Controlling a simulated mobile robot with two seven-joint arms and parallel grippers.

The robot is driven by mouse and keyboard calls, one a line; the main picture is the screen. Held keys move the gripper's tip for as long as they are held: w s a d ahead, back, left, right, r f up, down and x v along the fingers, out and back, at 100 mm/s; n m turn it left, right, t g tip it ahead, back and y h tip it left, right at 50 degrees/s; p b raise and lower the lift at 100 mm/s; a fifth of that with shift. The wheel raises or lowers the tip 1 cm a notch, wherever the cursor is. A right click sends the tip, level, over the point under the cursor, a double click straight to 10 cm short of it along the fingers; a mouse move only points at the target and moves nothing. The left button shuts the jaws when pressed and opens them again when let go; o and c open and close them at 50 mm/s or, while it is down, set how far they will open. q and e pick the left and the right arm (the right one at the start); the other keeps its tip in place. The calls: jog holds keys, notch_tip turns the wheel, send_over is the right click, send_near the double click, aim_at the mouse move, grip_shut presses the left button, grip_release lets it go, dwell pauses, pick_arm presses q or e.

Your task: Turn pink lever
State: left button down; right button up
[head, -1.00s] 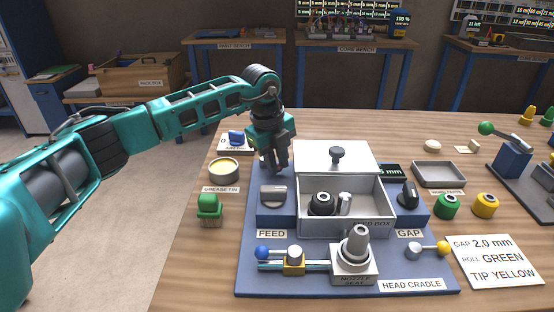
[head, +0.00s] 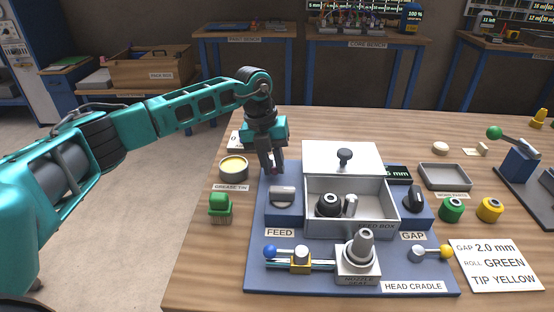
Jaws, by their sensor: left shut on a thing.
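My left gripper (head: 273,163) points down at the back left corner of the blue base plate (head: 262,230), behind the FEED knob (head: 283,196). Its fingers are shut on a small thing. Only a sliver of pink shows at the fingertips, and I take it for the pink lever (head: 274,171); the rest is hidden by the fingers. I cannot tell the lever's angle. My right gripper is not in view.
The grey feed box (head: 386,218), with a lid (head: 318,156) at its back, stands right of the gripper. The grease tin (head: 233,168) and a green-topped brush (head: 220,207) stand to the left. The GAP knob (head: 414,200) is on the right.

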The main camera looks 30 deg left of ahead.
pick_arm(q)
jog(key=shift+s+a+m, duration=0.1)
jog(key=shift+a+m, duration=0.2)
jog(key=shift+m, duration=0.4)
jog(key=c, duration=1.3)
grip_release()
jog(key=shift+o, duration=0.2)
notch_tip(320, 180, up, 13)
jog(key=a, duration=0.2)
jog(key=shift+s+a+p, duration=0.25)
jog(key=shift+s+p, duration=0.05)
jog(key=shift+p, duration=0.15)
jog(key=shift+f, duration=0.15)
